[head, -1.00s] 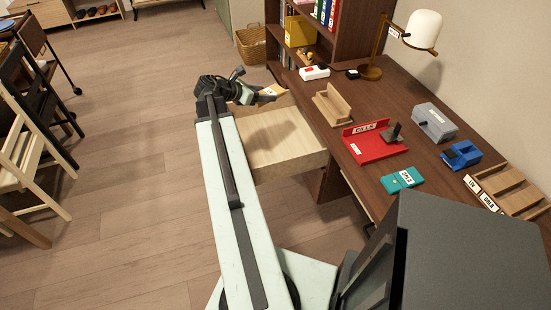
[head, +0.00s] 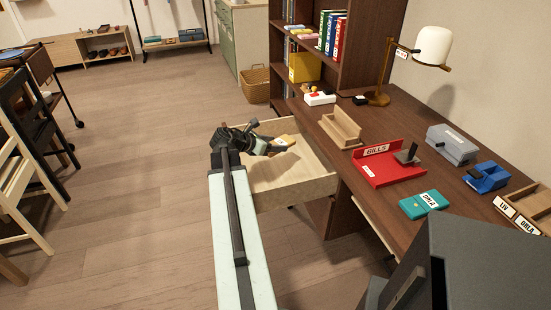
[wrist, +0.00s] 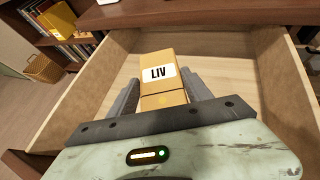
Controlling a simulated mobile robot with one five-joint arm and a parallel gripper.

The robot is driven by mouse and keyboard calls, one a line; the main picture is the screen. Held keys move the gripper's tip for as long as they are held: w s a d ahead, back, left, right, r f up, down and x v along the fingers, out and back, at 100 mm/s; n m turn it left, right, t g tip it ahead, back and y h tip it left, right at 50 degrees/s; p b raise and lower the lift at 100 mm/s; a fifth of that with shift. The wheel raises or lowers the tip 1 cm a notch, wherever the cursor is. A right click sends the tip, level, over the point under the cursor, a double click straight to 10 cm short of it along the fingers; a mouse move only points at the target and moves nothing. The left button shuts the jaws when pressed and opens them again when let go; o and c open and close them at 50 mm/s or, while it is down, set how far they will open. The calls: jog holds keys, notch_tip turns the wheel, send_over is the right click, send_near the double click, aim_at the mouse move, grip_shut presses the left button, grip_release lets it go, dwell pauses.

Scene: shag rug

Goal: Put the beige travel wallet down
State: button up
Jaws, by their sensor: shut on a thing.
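The beige travel wallet (wrist: 160,72) is a tan block shape with a white label reading LIV. It sits between the two grey fingers of my gripper (wrist: 164,95) in the wrist view, and the gripper is shut on it. In the head view the wallet (head: 283,141) shows at the tip of my gripper (head: 270,147), over the open wooden drawer (head: 290,190). In the wrist view the bare drawer floor (wrist: 215,78) lies behind and around the wallet. I cannot tell whether the wallet touches the floor.
The drawer walls (wrist: 275,75) surround the gripper closely. The desk (head: 440,220) to the right holds a red BILLS tray (head: 385,172), a teal wallet (head: 424,204), a wooden stand (head: 341,128) and a lamp (head: 380,95). A wicker basket (head: 256,84) stands beyond.

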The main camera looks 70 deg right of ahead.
jog(key=shift+f+b, duration=2.4)
jog(key=o, duration=1.5)
jog(key=shift+r, duration=0.1)
jog(key=shift+c, duration=0.2)
jog(key=shift+w+a+r+p, duration=0.1)
jog(key=shift+a+r+p, duration=0.1)
jog(key=shift+r+p, duration=0.4)
jog(key=shift+w+a+r+p, duration=0.1)
jog(key=shift+a+r+p, duration=0.05)
jog(key=shift+r+p, duration=0.4)
jog(key=p+v, duration=0.4)
jog(key=v, duration=0.6)
jog(key=shift+w+a+p, duration=0.25)
jog(key=shift+a+p, duration=0.15)
jog(key=shift+a, duration=0.05)
jog(key=shift+f, duration=0.1)
